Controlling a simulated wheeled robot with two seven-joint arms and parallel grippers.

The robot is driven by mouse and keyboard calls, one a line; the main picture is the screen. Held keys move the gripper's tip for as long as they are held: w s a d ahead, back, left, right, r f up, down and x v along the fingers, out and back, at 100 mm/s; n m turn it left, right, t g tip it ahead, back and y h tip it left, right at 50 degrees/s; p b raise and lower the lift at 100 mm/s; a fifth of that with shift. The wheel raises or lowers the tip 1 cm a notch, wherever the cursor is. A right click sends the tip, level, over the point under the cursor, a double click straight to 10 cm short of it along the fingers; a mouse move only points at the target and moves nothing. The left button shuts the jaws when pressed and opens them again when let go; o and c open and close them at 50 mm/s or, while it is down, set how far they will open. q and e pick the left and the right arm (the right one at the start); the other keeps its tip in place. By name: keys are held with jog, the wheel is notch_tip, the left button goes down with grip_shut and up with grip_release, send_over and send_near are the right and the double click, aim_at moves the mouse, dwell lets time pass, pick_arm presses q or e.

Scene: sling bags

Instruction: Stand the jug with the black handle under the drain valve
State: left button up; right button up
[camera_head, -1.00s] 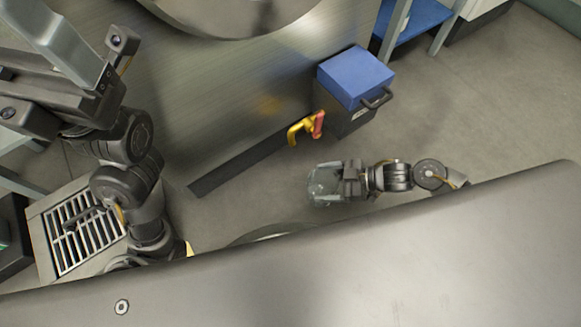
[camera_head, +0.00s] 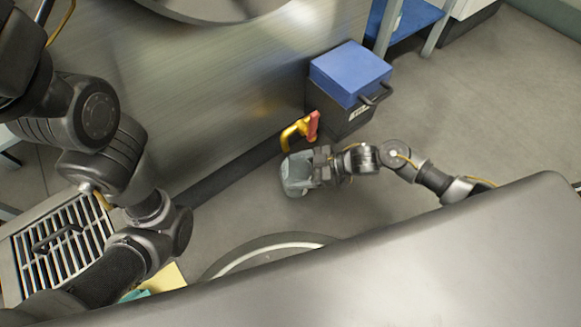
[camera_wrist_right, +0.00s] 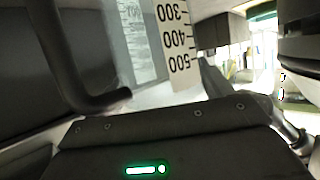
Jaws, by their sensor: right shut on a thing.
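The clear jug (camera_head: 296,176) is in my right gripper (camera_head: 316,168), which is shut on it. In the head view the jug is just below the drain valve (camera_head: 300,131), a yellow pipe fitting with a red handle. From above I cannot tell whether the jug is under the outlet or beside it, or whether it touches the floor. In the right wrist view the jug's printed scale (camera_wrist_right: 174,40) shows close up, with a dark curved bar beside it that looks like its handle (camera_wrist_right: 72,65).
A dark bin with a blue lid (camera_head: 350,72) stands right of the valve. The large metal vessel (camera_head: 190,95) is behind it. A floor grate (camera_head: 62,240) lies at lower left, with a dark handle on it. Grey floor is open at right.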

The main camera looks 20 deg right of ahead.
aim_at(289, 166)
jog(key=w+f+b, duration=0.1)
jog(key=w+a+f+b, duration=0.1)
jog(key=w+f+b, duration=0.1)
jog(key=shift+w+a+b, duration=0.25)
jog(key=shift+w+b, duration=0.1)
jog(key=shift+b, duration=0.05)
jog(key=shift+r, duration=0.15)
jog(key=o, duration=1.3)
